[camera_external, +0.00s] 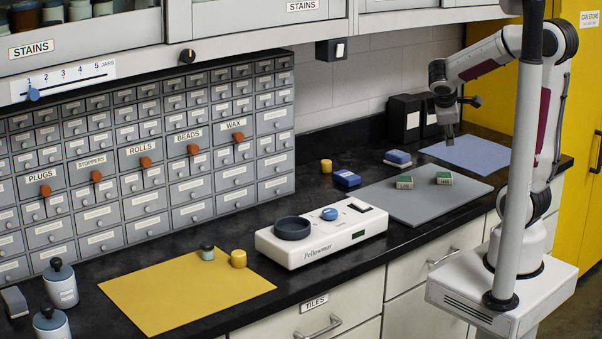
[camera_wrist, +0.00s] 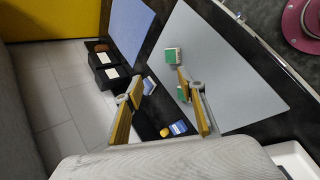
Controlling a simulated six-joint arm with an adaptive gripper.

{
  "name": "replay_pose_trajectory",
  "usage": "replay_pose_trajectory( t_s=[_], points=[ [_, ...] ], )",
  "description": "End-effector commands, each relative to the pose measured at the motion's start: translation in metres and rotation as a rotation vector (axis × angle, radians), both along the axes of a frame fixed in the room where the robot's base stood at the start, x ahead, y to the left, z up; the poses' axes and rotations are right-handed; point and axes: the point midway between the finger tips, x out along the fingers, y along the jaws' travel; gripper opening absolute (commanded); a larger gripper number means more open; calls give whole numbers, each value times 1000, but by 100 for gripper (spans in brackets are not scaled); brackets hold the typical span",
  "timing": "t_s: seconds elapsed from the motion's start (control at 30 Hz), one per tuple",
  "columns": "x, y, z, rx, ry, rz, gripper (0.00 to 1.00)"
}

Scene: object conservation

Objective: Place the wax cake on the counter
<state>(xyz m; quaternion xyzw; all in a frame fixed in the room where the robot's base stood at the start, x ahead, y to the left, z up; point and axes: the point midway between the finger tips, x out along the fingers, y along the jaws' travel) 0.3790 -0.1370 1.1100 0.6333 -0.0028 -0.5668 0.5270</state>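One yellow cylinder, which looks like a wax cake (camera_external: 238,258), stands at the right edge of the yellow mat (camera_external: 190,300). A second yellow wax cake (camera_external: 326,166) stands on the black counter (camera_external: 300,222) near the back wall; a yellow piece there also shows in the wrist view (camera_wrist: 165,132). My gripper (camera_external: 449,138) is raised above the back of the counter, well away from both cakes. In the wrist view its two fingers (camera_wrist: 160,108) are spread wide with nothing between them that it holds.
A white device (camera_external: 335,250) with a dark bowl stands mid-counter. A grey mat (camera_external: 425,205) holds two green boxes. A blue mat (camera_external: 470,152) lies at right. Drawers line the left back.

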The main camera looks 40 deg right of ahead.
Motion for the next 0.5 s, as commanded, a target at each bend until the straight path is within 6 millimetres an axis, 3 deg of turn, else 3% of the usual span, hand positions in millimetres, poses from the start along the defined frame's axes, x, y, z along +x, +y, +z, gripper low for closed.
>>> replay_pose_trajectory(
  t_s=[0.2,0.5],
  points=[
    [-45,20,-1,213,-95,-164,40],
    [-93,63,-4,526,-215,-363,40]
  ],
)
